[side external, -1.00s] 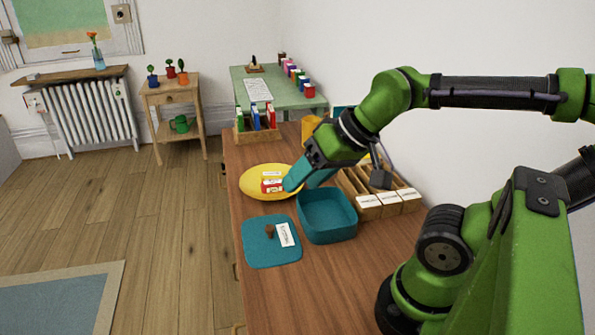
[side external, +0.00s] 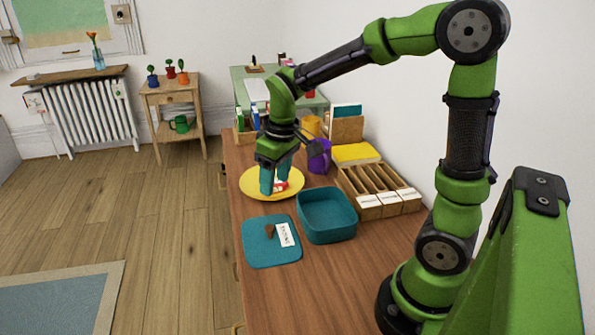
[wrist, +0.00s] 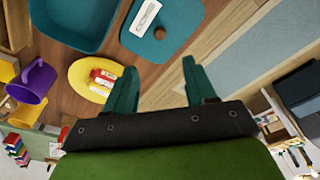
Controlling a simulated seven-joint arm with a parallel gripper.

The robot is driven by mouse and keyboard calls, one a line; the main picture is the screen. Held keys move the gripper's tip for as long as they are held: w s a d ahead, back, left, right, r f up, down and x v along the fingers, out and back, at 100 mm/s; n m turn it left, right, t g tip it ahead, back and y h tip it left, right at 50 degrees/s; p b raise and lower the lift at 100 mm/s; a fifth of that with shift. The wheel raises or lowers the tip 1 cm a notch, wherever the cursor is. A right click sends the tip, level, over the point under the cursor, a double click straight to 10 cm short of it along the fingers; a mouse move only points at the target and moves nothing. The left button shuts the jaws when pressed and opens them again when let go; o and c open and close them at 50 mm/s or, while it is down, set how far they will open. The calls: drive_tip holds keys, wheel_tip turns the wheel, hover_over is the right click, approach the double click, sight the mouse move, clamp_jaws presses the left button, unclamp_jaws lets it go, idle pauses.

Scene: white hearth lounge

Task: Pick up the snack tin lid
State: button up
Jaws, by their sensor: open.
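The snack tin lid (side external: 258,250) is a flat teal square with rounded corners, a brown knob and a white label. It lies on the wooden table near its left edge. The open teal tin (side external: 327,222) stands just right of it, and looks empty. My gripper (side external: 273,186) is open, with teal fingers pointing down in front of the yellow plate, behind the lid. In the wrist view my gripper (wrist: 163,84) has its fingers apart with nothing between them. The lid (wrist: 160,28) shows at the top there, beyond the fingertips, with the tin (wrist: 75,45) to its left.
The yellow plate (side external: 254,185) holds small red and white boxes (side external: 281,185), partly hidden by my fingers. A wooden divided box (side external: 372,195), purple mug (side external: 320,158) and yellow item (side external: 355,153) stand behind the tin. The table in front of the lid is clear.

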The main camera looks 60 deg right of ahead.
sight(270, 227)
drive_tip(key=f, duration=0.4)
drive_tip(key=w+f, duration=0.1)
drive_tip(key=f, duration=0.4)
drive_tip(key=w+f, duration=0.1)
drive_tip(key=f, duration=0.4)
drive_tip(key=shift+w+f, duration=0.1)
drive_tip(key=shift+f, duration=0.15)
drive_tip(key=shift+c, duration=0.3)
clamp_jaws()
